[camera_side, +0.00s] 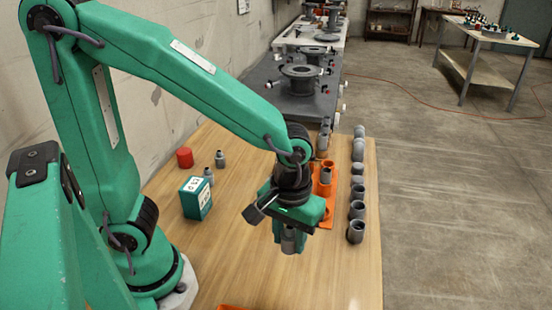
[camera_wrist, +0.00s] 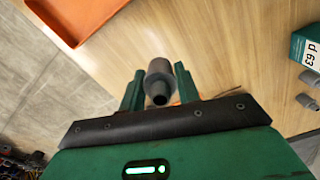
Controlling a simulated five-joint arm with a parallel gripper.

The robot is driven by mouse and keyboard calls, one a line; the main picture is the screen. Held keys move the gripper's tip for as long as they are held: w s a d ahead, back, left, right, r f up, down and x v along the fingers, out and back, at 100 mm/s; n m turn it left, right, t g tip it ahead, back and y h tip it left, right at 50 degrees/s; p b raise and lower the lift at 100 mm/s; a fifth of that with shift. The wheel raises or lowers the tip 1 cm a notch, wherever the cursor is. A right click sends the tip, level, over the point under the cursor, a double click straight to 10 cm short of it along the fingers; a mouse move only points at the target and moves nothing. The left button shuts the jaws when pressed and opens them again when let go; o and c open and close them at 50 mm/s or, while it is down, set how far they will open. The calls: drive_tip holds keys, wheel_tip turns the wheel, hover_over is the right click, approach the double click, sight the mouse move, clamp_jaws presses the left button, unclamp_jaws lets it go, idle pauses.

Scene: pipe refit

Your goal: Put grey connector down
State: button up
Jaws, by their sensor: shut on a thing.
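My gripper (camera_wrist: 158,88) is shut on the grey connector (camera_wrist: 158,74), which sits between its two green fingers in the wrist view. The connector has a wide collar and a narrower open end facing the camera. In the side view my gripper (camera_side: 289,240) is over the wooden table, and the connector (camera_side: 289,246) shows at its lower end, partly hidden by the fingers. I cannot tell whether the connector touches the table.
An orange tray (camera_side: 327,189) holding grey parts stands behind my gripper. A row of grey connectors (camera_side: 357,209) lines the table's right side. A green-white box (camera_side: 196,198), small grey fittings (camera_side: 220,159) and a red cap (camera_side: 184,157) stand left. The table's front middle looks clear.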

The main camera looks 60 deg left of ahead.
drive_tip(key=w+a+r+n, duration=0.1)
drive_tip(key=w+a+n, duration=0.7)
drive_tip(key=w+a, duration=1.1)
drive_tip(key=n, duration=0.7)
hover_over(235, 146)
wheel_tip(235, 146, down, 10)
drive_tip(key=shift+a+r, duration=0.15)
drive_tip(key=shift+r, duration=0.1)
drive_tip(key=shift+f, duration=2)
drive_tip(key=shift+f, duration=0.2)
drive_tip(key=o, duration=1)
drive_tip(key=shift+c, duration=0.2)
